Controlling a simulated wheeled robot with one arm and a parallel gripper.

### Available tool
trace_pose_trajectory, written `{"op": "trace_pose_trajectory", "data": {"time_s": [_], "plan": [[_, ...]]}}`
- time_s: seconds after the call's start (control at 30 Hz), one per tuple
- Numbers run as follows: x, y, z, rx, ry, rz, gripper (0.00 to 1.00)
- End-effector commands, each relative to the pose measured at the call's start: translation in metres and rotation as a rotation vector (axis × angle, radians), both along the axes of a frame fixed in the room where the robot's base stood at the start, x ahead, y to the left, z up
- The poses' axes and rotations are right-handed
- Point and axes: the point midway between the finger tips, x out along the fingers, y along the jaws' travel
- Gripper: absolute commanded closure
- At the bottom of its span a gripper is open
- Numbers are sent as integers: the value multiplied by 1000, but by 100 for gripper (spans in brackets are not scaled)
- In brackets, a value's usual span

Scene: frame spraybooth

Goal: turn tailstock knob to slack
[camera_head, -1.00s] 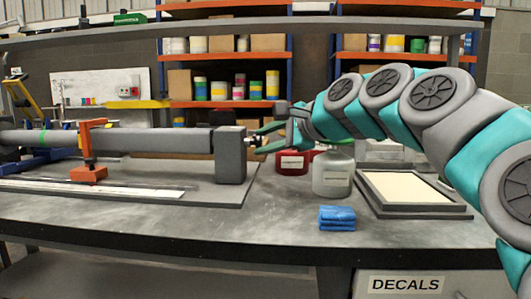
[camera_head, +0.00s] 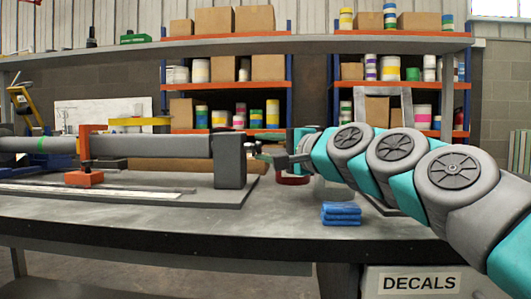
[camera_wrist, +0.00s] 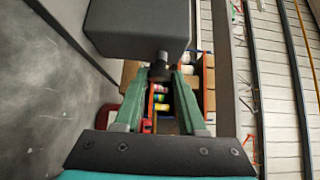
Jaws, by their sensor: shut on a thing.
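The tailstock (camera_head: 229,160) is a dark grey block at the right end of the long grey tube (camera_head: 155,145) in the head view. In the wrist view the block (camera_wrist: 138,28) fills the upper middle. Its small dark knob (camera_wrist: 160,66) sticks out from the block toward my gripper. My gripper (camera_wrist: 162,75) has its green fingertips on either side of the knob and is shut on it. In the head view my gripper (camera_head: 262,155) is just right of the block, and the knob is small and partly hidden there.
An orange clamp stand (camera_head: 84,160) stands by the tube. A blue folded stack (camera_head: 341,214) lies near the bench's front edge. A red container (camera_head: 292,178) is partly hidden behind my gripper. Shelves with cans and boxes (camera_head: 228,92) stand behind. The bench front (camera_head: 270,208) is mostly clear.

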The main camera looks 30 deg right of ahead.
Motion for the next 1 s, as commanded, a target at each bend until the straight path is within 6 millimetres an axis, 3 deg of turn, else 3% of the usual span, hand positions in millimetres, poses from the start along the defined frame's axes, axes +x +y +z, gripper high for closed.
{"op": "trace_pose_trajectory", "data": {"time_s": [0.33, 0.37, 0.6, 0.87, 1.0], "plan": [[0, 0, 0, -2, -1, 1, 100], [0, 0, 0, -2, -1, 1, 59], [0, 0, 0, -1, -1, 0, 32], [0, 0, 0, -1, -1, 0, 31], [-10, -3, 0, 0, -2, -1, 31]]}}
